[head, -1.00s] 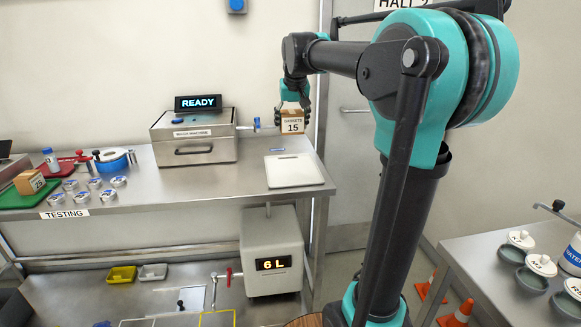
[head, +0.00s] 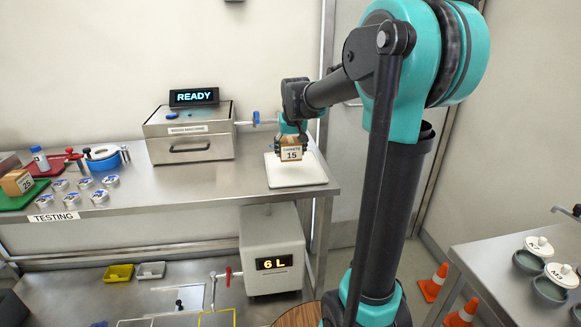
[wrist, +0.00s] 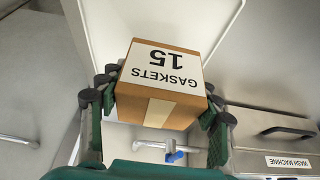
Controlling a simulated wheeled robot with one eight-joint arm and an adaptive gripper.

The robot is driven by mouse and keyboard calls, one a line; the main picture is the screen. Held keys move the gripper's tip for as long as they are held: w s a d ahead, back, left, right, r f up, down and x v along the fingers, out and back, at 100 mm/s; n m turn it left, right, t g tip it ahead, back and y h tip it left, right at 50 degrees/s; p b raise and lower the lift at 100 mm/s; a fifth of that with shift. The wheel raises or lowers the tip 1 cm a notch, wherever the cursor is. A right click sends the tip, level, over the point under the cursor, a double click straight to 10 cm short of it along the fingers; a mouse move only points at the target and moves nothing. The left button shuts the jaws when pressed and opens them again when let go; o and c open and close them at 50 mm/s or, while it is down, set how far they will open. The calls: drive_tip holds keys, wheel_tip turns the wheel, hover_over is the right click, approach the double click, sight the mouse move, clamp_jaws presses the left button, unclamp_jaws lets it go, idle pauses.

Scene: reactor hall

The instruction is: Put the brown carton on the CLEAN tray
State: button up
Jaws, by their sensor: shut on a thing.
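My gripper (head: 292,142) is shut on a brown carton (head: 291,153) with a white label reading GASKETS 15. In the wrist view the carton (wrist: 155,105) sits between the fingers, one on each side. In the head view it is over the back part of a white tray (head: 300,178) at the right end of the steel bench. Whether the carton touches the tray is hard to tell. No CLEAN marking can be read on the tray. Part of the tray also shows beyond the carton in the wrist view (wrist: 135,25).
A wash machine (head: 190,132) with a READY display stands left of the tray, with a blue-handled tap (head: 256,118) between.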

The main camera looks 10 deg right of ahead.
sight(290, 172)
drive_tip(key=shift+f, duration=3.3)
drive_tip(key=o, duration=1.2)
drive_tip(key=shift+f, duration=0.1)
drive_tip(key=v, duration=1.2)
drive_tip(key=shift+s, duration=0.15)
drive_tip(key=s+d+f, duration=0.1)
drive_tip(key=s+f, duration=0.6)
drive_tip(key=s, duration=0.1)
drive_tip(key=s+d+f, duration=0.1)
drive_tip(key=s+f, duration=0.6)
drive_tip(key=s, duration=0.2)
drive_tip(key=s+d+f, duration=0.2)
drive_tip(key=s+f, duration=0.6)
drive_tip(key=shift+s, duration=0.15)
drive_tip(key=shift+d, duration=0.1)
